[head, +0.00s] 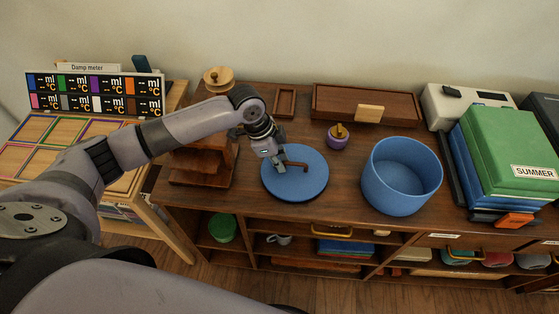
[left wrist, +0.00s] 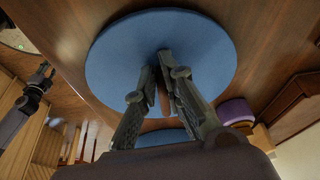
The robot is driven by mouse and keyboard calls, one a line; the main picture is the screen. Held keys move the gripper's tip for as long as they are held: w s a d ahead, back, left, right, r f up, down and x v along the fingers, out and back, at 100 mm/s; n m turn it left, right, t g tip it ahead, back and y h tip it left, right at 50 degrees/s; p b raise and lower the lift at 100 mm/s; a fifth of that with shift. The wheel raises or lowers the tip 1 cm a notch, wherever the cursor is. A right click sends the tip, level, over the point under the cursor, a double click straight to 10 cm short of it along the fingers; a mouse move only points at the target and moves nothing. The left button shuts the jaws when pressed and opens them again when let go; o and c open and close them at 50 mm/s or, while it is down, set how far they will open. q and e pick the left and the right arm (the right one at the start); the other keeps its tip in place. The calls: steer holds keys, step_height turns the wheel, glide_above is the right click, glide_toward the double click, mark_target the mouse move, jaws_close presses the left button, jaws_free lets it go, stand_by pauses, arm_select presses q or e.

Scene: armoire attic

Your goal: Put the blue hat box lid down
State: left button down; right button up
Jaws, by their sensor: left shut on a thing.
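The blue hat box lid (head: 294,182) is a flat round disc with a brown bar handle (head: 291,164). It is over the dresser top, left of the blue hat box (head: 402,188). My left gripper (head: 270,155) is shut on the lid's handle. The left wrist view shows its fingers (left wrist: 168,92) closed around the handle, with the lid (left wrist: 115,62) level beyond them. I cannot tell whether the lid touches the dresser top. The hat box stands upright with its top open. A dark gripper-like part of my right arm (left wrist: 38,82) shows at the left wrist view's left edge.
A purple pot (head: 338,141) stands just behind the lid. A wooden stand (head: 203,163) is to the left, and a long wooden box (head: 350,103) lies behind. Green and blue cases fill the right end. Bare wood shows between lid and hat box.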

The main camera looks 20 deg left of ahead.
arm_select(q)
steer(key=c, duration=1.7)
jaws_free()
steer(key=shift+f, duration=0.1)
steer(key=v, duration=1.2)
